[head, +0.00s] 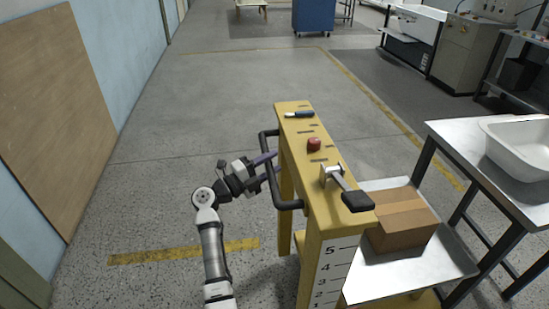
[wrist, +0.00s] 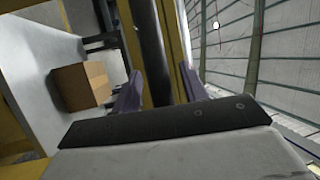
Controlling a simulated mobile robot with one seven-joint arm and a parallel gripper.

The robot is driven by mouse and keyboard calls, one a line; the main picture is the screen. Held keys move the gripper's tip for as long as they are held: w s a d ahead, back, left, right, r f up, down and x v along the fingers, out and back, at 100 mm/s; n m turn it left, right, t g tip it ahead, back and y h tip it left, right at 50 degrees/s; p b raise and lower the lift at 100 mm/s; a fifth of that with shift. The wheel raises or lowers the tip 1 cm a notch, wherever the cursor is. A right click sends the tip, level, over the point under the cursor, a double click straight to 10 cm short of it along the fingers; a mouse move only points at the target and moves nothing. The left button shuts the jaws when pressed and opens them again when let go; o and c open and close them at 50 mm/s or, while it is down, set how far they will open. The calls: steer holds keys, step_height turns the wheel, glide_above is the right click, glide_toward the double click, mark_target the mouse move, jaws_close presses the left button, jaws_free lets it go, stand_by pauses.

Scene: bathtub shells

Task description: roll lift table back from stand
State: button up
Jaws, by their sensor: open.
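The lift table is a yellow column (head: 312,205) with a black push handle (head: 283,205) on its left side and a low grey platform (head: 430,265) on its right. My gripper (head: 266,166) is at the handle's upright bar, left of the column. In the wrist view, my open purple fingers (wrist: 162,88) stand on either side of the black bar (wrist: 152,50); contact cannot be told. The stand is a metal-topped table (head: 455,138) bearing a white tub shell (head: 522,150), right of the platform. It appears close to the platform; whether they touch is unclear.
A cardboard box (head: 402,222) sits on the platform. The column top carries a red button (head: 314,144) and a black-ended lever (head: 357,200). Open grey floor (head: 190,120) lies left and beyond. A wooden panel (head: 55,120) lines the left wall; a blue cabinet (head: 314,15) stands far back.

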steer(key=shift+w+d+r, duration=0.1)
steer(key=shift+w+d, duration=0.4)
steer(key=shift+d, duration=0.05)
jaws_close()
